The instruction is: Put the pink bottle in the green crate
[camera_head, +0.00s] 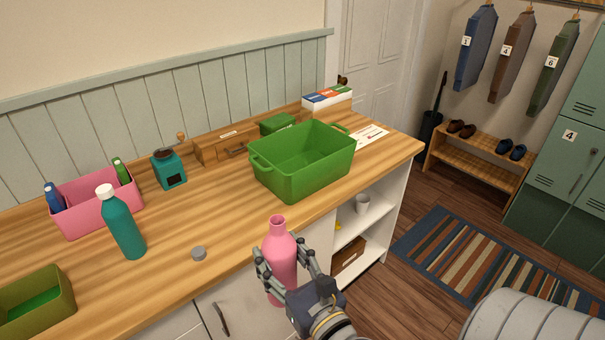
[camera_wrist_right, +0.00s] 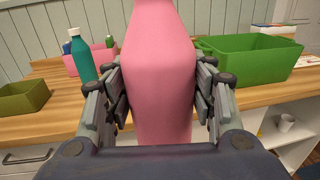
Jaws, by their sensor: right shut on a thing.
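The pink bottle (camera_head: 280,258) is upright between the fingers of my right gripper (camera_head: 288,268), which is shut on it in front of the counter's front edge. In the right wrist view the bottle (camera_wrist_right: 160,75) fills the middle, with the fingers (camera_wrist_right: 160,95) on both its sides. Its top is cut off there. The green crate (camera_head: 300,182) stands on the counter, behind and a little right of the bottle in the head view, and looks empty. It also shows at the right of the right wrist view (camera_wrist_right: 255,62). My left gripper is not in view.
On the counter (camera_head: 215,220) are a teal bottle (camera_head: 122,225), a grey lid (camera_head: 199,253), a pink bin (camera_head: 90,222), an olive tray (camera_head: 55,303) and a teal grinder (camera_head: 169,170). A small green box (camera_head: 277,123) sits behind the crate. Open shelves (camera_head: 352,222) are below the counter's right end.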

